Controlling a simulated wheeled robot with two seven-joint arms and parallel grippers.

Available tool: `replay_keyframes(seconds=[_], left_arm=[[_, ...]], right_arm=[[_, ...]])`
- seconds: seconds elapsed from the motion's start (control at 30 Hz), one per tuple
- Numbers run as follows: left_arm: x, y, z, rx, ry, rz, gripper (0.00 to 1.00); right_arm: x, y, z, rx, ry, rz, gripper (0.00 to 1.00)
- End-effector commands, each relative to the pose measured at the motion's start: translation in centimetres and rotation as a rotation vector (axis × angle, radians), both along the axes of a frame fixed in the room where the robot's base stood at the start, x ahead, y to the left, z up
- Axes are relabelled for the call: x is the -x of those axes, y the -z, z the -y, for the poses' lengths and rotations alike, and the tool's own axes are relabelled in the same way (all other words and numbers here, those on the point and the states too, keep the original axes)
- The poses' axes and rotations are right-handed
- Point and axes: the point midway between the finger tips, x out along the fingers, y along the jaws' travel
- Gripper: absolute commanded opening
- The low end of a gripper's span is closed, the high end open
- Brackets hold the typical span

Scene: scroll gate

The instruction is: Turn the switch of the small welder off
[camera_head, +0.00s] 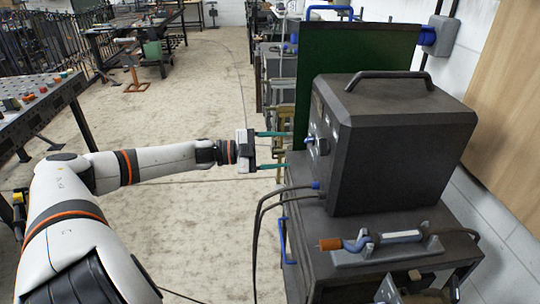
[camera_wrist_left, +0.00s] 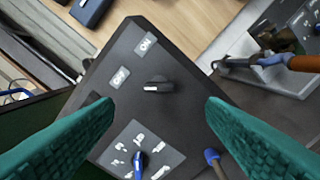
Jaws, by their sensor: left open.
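The small welder (camera_head: 398,140) is a dark grey box with a top handle, standing on a metal cart at the right. Its front panel (camera_wrist_left: 120,80) faces my left gripper in the left wrist view. A black switch knob (camera_wrist_left: 158,85) sits mid-panel, near two small light labels, one reading like "ON" (camera_wrist_left: 146,43) and the other (camera_wrist_left: 120,77) hard to read. A blue-pointer dial (camera_wrist_left: 139,163) sits on a grey scale plate below. My left gripper (camera_head: 287,150) is open, with teal fingers spread in front of the panel, apart from the knob. My right gripper is not in view.
A green panel (camera_head: 375,50) stands behind the welder. Cables with a blue plug (camera_head: 315,186) leave its front. A clamp with an orange handle (camera_head: 330,244) lies on the cart (camera_head: 435,215). A work table (camera_head: 40,100) is at the left; the floor (camera_head: 190,90) between is clear.

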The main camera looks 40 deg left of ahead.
Motion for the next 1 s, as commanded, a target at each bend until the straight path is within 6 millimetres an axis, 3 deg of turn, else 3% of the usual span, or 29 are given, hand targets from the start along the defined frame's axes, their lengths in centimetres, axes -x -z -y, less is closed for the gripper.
replay_keyframes(seconds=[0.3,0.9,1.0], left_arm=[[1.4,0.0,-1.2,0.0,0.001,-0.001,0.65],[1.4,0.0,-1.2,0.0,-0.001,0.001,0.65],[1.3,0.7,-1.6,0.006,-0.019,-0.006,0.65]], right_arm=[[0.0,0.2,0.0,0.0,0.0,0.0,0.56],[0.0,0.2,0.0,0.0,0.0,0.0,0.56],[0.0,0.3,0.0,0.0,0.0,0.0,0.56]])
